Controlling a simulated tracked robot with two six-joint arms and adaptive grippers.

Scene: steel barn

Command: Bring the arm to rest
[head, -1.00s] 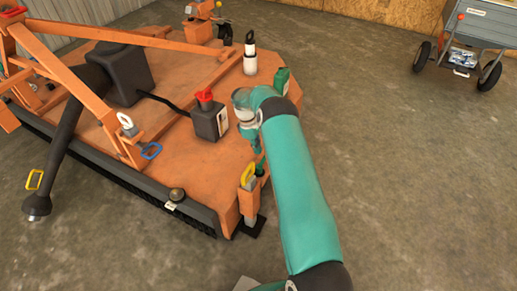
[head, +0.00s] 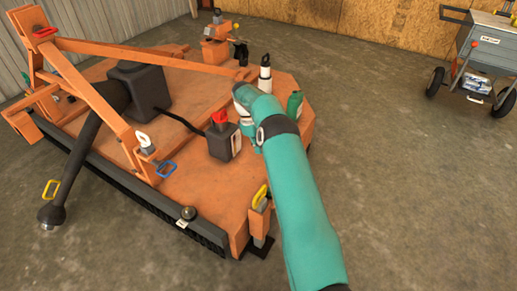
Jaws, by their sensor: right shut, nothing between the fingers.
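My right arm reaches in from the bottom right, teal with dark joint bands. Its right gripper (head: 249,130) is mostly hidden behind the wrist, over the right part of the orange mower deck (head: 190,185). It is shut and holds nothing. I cannot tell how far above the deck it is. My left gripper is not in view.
A dark jug with a red cap (head: 222,140) stands just left of the wrist. A black-and-white bottle (head: 265,76) and a green container (head: 295,103) are close behind the arm. A grey cart (head: 482,62) stands back right. Open concrete floor lies right.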

